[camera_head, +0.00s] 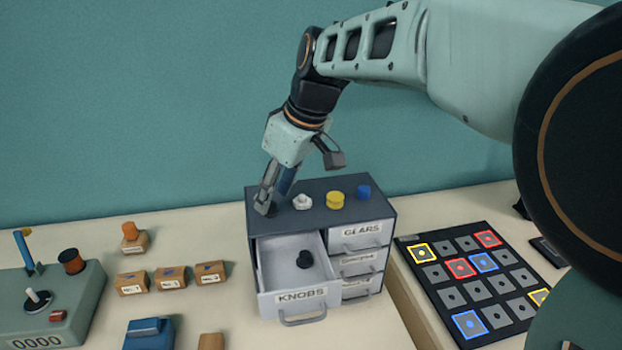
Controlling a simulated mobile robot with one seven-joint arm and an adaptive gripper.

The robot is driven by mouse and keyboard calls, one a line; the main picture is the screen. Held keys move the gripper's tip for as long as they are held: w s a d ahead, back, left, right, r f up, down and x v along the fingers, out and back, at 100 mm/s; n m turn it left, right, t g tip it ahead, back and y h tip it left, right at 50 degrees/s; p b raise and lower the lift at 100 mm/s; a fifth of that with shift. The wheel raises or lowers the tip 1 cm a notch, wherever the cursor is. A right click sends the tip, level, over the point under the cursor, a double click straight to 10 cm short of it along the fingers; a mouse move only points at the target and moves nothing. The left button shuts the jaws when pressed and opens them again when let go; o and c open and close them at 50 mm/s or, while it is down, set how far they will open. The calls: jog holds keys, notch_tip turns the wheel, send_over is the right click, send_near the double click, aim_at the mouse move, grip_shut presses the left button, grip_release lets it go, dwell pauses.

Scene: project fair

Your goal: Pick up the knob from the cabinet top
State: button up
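The dark grey cabinet (320,190) stands on the table, its KNOBS drawer (303,298) pulled open. My gripper (266,207) points down at the left end of the cabinet top, its tips at or just above the surface. Dark shapes at the tips blend together, so I cannot tell whether a dark knob is between them or how far the fingers are apart. A white piece (302,202), a yellow round piece (336,200) and a blue piece (364,192) sit in a row to the right of my gripper. A black knob (305,260) lies inside the open drawer.
The GEARS drawer (362,236) and those below it are closed. Small labelled cardboard boxes (172,278) and a grey-green control box (50,305) are on the left. A black panel with coloured squares (475,280) lies on the right. Bare table shows between.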

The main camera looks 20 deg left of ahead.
jog(key=shift+x, duration=1.2)
jog(key=c, duration=0.9)
jog(key=shift+r, duration=0.15)
